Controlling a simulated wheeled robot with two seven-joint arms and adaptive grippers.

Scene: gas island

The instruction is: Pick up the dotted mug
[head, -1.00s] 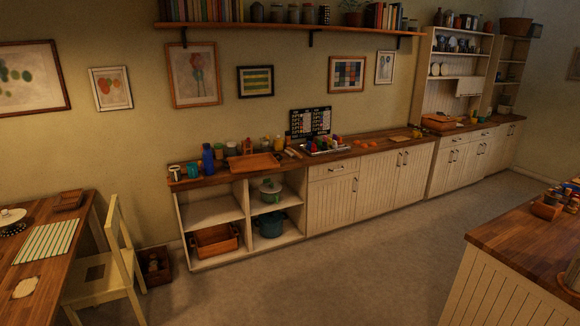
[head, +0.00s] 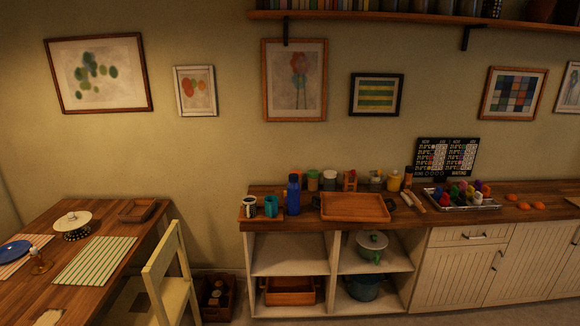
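A small dark-and-white mug (head: 248,207) stands at the left end of the wooden counter (head: 400,219). It is too small for me to tell whether its pattern is dots. A teal mug (head: 271,206) stands just to its right, and a blue bottle (head: 293,196) stands right of that. Neither of my grippers is in view.
A wooden tray (head: 355,207) lies right of the bottle, with several jars behind. A metal tray (head: 461,202) of colourful items is farther right. A pale chair (head: 166,275) and dining table (head: 125,245) stand at left. Open shelves (head: 290,254) are below the counter.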

